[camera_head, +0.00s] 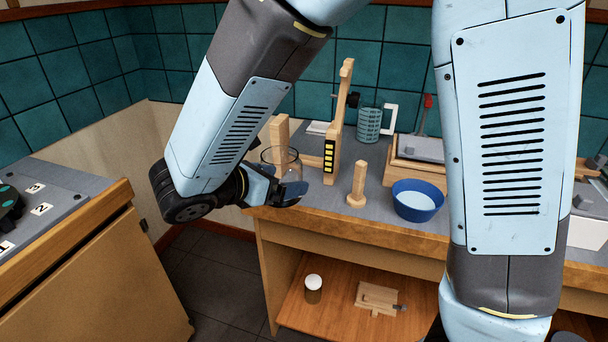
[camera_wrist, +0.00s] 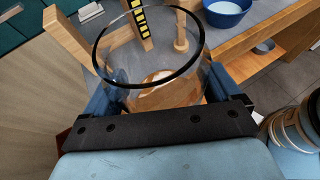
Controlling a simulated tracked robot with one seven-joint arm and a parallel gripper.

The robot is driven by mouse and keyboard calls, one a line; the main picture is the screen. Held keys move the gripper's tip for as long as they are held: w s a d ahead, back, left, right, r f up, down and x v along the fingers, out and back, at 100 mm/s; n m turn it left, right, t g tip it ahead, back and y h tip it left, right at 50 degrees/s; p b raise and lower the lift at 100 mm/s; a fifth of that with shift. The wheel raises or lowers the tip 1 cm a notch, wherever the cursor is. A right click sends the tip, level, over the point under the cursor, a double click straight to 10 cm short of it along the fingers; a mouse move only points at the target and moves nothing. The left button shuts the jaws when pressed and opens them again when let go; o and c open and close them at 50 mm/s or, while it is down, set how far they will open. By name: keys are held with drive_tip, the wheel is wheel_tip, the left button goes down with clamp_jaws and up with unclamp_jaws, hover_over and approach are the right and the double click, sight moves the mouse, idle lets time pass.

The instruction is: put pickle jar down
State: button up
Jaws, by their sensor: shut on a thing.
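The pickle jar, a clear glass jar (camera_head: 284,157) with a dark rim, is in my gripper (camera_head: 278,188) at the left front corner of the grey counter (camera_head: 331,199). The wrist view shows the open-topped jar (camera_wrist: 146,83) between the two blue fingers of my gripper (camera_wrist: 165,92), which is shut on it. Tan patches show through the glass; I cannot tell whether they are contents or the wood behind. The fingers and wrist hide the jar's base, so I cannot tell whether it touches the counter.
A wooden stand (camera_head: 338,120) is close behind the jar. A short wooden post (camera_head: 358,184) and a blue bowl (camera_head: 416,203) stand to the right. A white-lidded jar (camera_head: 313,289) and a wooden piece (camera_head: 377,298) are on the lower shelf. Bare counter lies between stand and post.

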drive_tip(key=w+d+r+n+t+y, duration=0.2)
drive_tip(key=w+d+r+n+y, duration=0.1)
drive_tip(key=w+r, duration=0.75)
drive_tip(key=w+d+r+n+t+y, duration=0.1)
drive_tip(key=w+d+r+n+y, duration=0.15)
drive_tip(key=w+r, duration=0.85)
drive_tip(key=shift+h, duration=0.25)
drive_tip(key=w+f, duration=0.1)
drive_tip(key=f, duration=0.9)
drive_tip(key=w+f, duration=0.1)
drive_tip(key=f, duration=0.9)
drive_tip(key=w+f, duration=0.1)
drive_tip(key=f, duration=0.9)
drive_tip(key=shift+d+f, duration=0.25)
drive_tip(key=shift+f, duration=0.15)
drive_tip(key=o, duration=1.6)
drive_tip(key=shift+f, duration=0.1)
drive_tip(key=shift+c, duration=0.2)
